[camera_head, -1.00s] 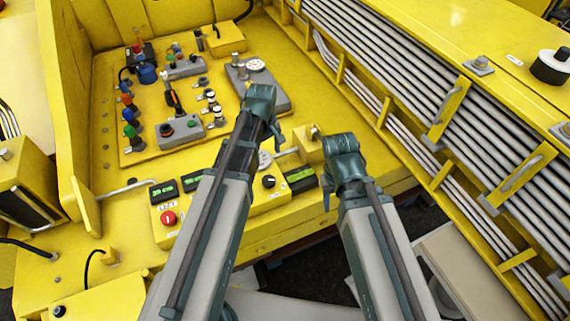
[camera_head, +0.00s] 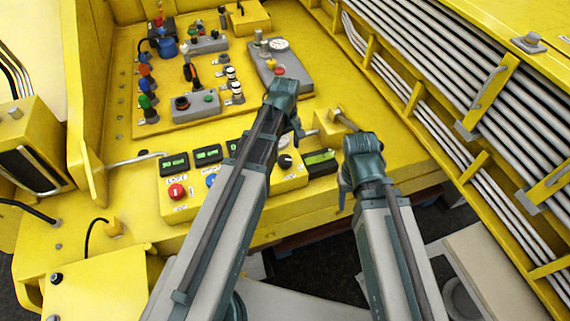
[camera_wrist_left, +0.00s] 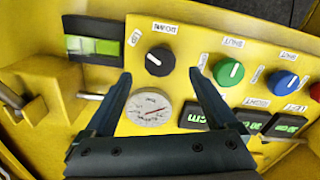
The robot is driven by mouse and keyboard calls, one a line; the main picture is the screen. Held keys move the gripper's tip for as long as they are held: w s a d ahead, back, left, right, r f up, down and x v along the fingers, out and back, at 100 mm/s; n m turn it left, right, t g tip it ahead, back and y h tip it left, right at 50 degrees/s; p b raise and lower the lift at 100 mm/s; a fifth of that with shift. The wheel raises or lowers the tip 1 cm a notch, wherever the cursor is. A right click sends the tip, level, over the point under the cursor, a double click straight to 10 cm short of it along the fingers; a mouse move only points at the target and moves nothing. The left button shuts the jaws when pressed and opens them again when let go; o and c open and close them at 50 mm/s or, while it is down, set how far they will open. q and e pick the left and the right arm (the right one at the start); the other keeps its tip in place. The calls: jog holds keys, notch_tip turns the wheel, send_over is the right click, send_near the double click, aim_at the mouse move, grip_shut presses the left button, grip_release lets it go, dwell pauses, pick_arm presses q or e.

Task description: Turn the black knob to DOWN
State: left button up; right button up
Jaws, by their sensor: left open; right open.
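The black knob (camera_head: 285,161) sits on the yellow control panel (camera_head: 232,200), just right of my left forearm in the head view. In the left wrist view the black knob (camera_wrist_left: 159,61) is round with a short white mark towards its upper left. A DOWN label (camera_wrist_left: 164,28) is above it and an UP label (camera_wrist_left: 134,38) is at its upper left. My left gripper (camera_head: 297,128) is open; in the wrist view its fingers (camera_wrist_left: 159,75) lie either side of the knob, with nothing between them held. My right gripper (camera_head: 343,192) is open and empty, right of the panel.
A round white gauge (camera_wrist_left: 150,108) is beside the knob. Green (camera_wrist_left: 228,72) and blue (camera_wrist_left: 282,84) knobs are to its right. A red button (camera_head: 177,190) is at the panel's left. A yellow block with a grey handle (camera_head: 343,119) stands behind the grippers.

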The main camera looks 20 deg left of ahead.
aim_at(285, 159)
pick_arm(q)
notch_tip(285, 159, down, 5)
jog(key=b, duration=0.4)
jog(key=shift+f, duration=0.2)
jog(key=shift+c, duration=0.3)
jog(key=c, duration=1.3)
jog(key=shift+m, duration=0.3)
jog(key=m, duration=1.1)
jog(key=shift+m, duration=0.3)
